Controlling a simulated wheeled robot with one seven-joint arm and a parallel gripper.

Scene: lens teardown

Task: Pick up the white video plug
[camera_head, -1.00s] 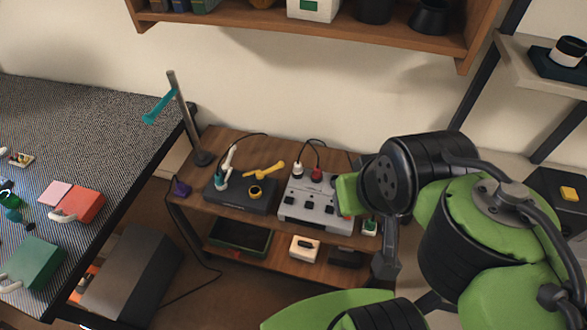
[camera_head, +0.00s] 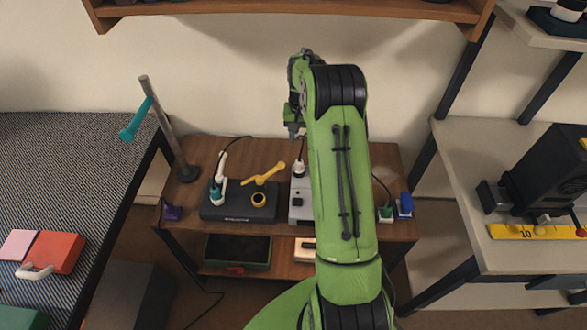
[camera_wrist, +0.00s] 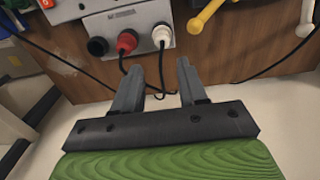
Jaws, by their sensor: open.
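The white video plug (camera_head: 299,168) sits at the back edge of the grey box (camera_head: 297,215), with a dark cable running from it. In the wrist view the white plug (camera_wrist: 162,36) is seated in the grey box (camera_wrist: 135,20), beside a red plug (camera_wrist: 126,41) and a black one (camera_wrist: 97,46). My gripper (camera_wrist: 160,70) is open and empty, its fingers pointing toward the plugs. The white plug lies just beyond the fingertips, apart from them. In the head view my gripper (camera_head: 292,132) is above and behind the plug, and my arm hides much of the box.
A lamp-like post (camera_head: 165,125) rises at the bench's left. A green-white item (camera_head: 386,213) and a blue one (camera_head: 405,204) are at right. Cables loop near my fingers.

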